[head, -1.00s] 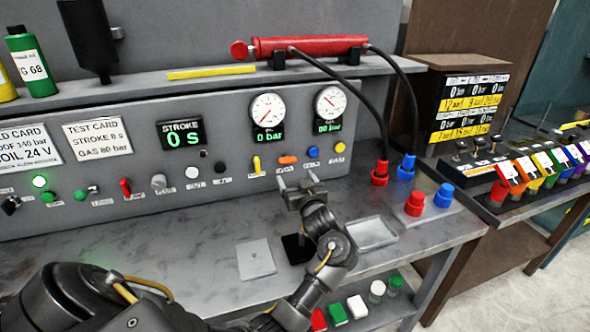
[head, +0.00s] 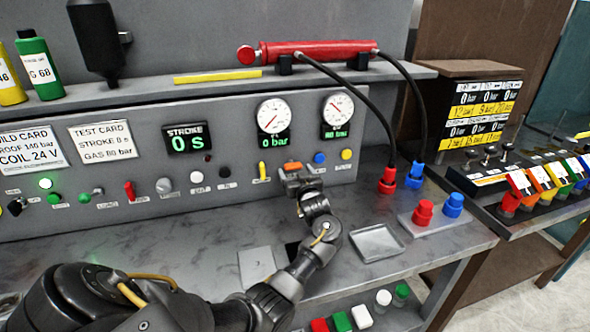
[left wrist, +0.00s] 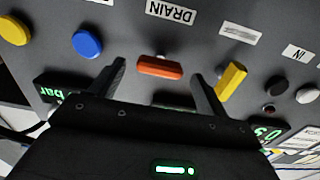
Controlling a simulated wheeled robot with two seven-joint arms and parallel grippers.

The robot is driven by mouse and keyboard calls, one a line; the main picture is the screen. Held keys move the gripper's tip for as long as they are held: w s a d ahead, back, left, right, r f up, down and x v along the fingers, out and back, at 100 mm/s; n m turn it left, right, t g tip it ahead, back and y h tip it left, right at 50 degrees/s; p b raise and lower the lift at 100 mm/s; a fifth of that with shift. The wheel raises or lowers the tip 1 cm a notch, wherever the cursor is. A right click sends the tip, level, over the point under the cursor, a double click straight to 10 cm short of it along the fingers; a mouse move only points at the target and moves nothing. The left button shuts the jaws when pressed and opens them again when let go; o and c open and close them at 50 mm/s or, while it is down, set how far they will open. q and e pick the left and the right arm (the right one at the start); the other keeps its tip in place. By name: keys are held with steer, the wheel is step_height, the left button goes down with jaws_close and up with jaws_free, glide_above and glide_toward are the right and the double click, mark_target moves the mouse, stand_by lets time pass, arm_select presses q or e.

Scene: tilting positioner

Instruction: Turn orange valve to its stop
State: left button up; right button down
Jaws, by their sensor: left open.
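The orange valve (head: 291,166) is a small bar-shaped handle on the grey panel below the gauges. In the left wrist view the orange handle (left wrist: 160,68) lies crosswise between the two fingers, with a gap on each side. My left gripper (head: 301,179) is open and empty, just in front of the valve, and hides part of the panel around it. In the left wrist view its fingertips (left wrist: 158,72) point at the panel on either side of the handle; I see no contact. My right gripper is not in view.
A yellow lever (left wrist: 231,79) stands close beside one finger. A blue knob (left wrist: 87,42) and a yellow knob (left wrist: 13,30) are on the other side. The bench holds a shallow tray (head: 376,243) and red and blue couplings (head: 423,212). A hose (head: 366,110) hangs at the right.

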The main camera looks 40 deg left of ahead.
arm_select(q)
steer(key=shift+w+a, duration=0.4)
steer(key=shift+a, duration=0.15)
steer(key=c, duration=1)
